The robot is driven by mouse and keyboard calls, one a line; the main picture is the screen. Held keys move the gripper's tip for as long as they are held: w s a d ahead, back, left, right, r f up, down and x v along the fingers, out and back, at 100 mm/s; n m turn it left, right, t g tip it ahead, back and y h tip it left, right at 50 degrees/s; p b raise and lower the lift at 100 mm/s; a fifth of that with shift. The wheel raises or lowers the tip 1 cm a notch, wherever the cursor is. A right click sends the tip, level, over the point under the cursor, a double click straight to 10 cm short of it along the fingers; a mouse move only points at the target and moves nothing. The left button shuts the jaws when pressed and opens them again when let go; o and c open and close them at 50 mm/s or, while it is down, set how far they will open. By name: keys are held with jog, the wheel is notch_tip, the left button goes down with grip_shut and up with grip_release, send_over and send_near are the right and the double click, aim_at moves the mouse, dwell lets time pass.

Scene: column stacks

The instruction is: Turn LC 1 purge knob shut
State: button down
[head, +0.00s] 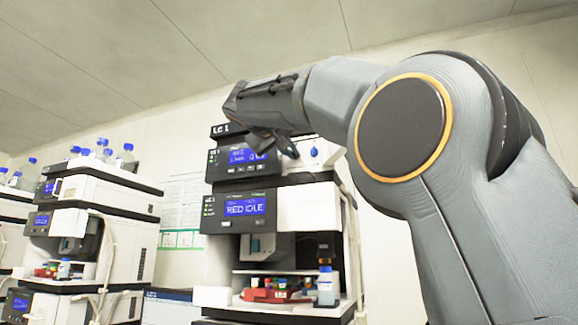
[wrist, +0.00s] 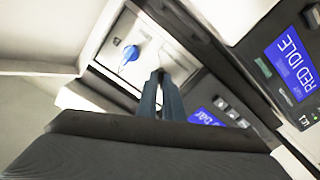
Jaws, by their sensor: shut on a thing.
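The LC 1 stack's top module (head: 228,157) has a dark front with a lit blue display and a white panel at its right. My gripper (head: 287,149) reaches down to this front from above. In the wrist view my gripper's dark fingers (wrist: 159,76) are close together at the white panel's edge, shut on the purge knob, which is mostly hidden between them. A blue teardrop-shaped part (wrist: 130,56) sits on the white panel beside the fingertips, apart from them. It also shows in the head view (head: 314,152), just right of the fingers.
Below is a module (head: 243,206) reading RED IDLE, then a bay with a red tray (head: 265,295) and a bottle (head: 325,287). Other stacks (head: 90,215) with blue-capped bottles stand at the left. My arm fills the right side.

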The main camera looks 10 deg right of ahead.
jog(key=shift+f+m+b, duration=0.15)
jog(key=shift+m+b, duration=2)
jog(key=shift+m, duration=0.85)
jog(key=c, duration=1.9)
grip_release()
jog(key=b+v, duration=0.1)
jog(key=v, duration=0.7)
jog(key=shift+b, duration=0.35)
